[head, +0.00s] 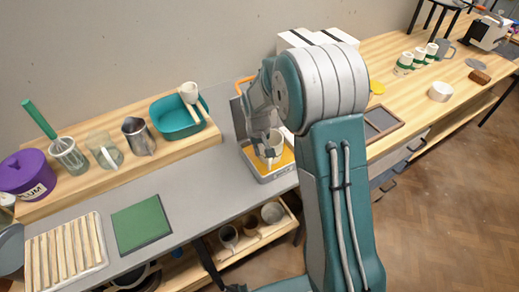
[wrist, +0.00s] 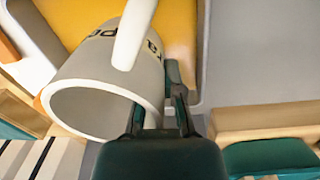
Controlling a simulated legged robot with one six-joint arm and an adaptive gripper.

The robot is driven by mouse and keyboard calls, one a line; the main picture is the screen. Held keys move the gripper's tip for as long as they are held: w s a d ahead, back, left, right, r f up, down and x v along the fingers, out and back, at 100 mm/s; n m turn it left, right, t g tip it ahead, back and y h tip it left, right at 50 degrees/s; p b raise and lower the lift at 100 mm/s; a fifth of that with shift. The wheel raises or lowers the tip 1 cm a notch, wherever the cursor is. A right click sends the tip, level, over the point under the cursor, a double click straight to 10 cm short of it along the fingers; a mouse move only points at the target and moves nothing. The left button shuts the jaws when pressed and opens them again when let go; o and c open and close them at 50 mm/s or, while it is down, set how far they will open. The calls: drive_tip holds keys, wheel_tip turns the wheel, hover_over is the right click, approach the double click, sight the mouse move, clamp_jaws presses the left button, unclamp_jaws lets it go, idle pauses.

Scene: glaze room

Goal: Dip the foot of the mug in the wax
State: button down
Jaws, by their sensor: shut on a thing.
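The pale grey mug (head: 276,141) is in my gripper (head: 267,151), at the wax pan. In the wrist view, the mug (wrist: 95,85) shows its open mouth toward the camera, its handle and dark lettering. My gripper's fingers (wrist: 165,112) are shut on the mug's wall. The yellow wax (wrist: 180,25) lies behind the mug. In the head view, the wax pan (head: 277,175) is a shallow metal tray with orange-yellow wax. The mug's foot is hidden, so I cannot tell whether it touches the wax.
A green mat (head: 140,222) and a slatted rack (head: 66,252) lie on the grey counter to the left. A raised wooden shelf holds a teal basin (head: 178,118), a metal jug (head: 138,136) and a purple tub (head: 27,174). A dark-topped tray (head: 382,122) lies right of my arm.

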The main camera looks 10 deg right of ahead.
drive_tip(key=shift+r, duration=0.1)
drive_tip(key=shift+r, duration=1.45)
idle(0.5)
drive_tip(key=shift+r, duration=3.5)
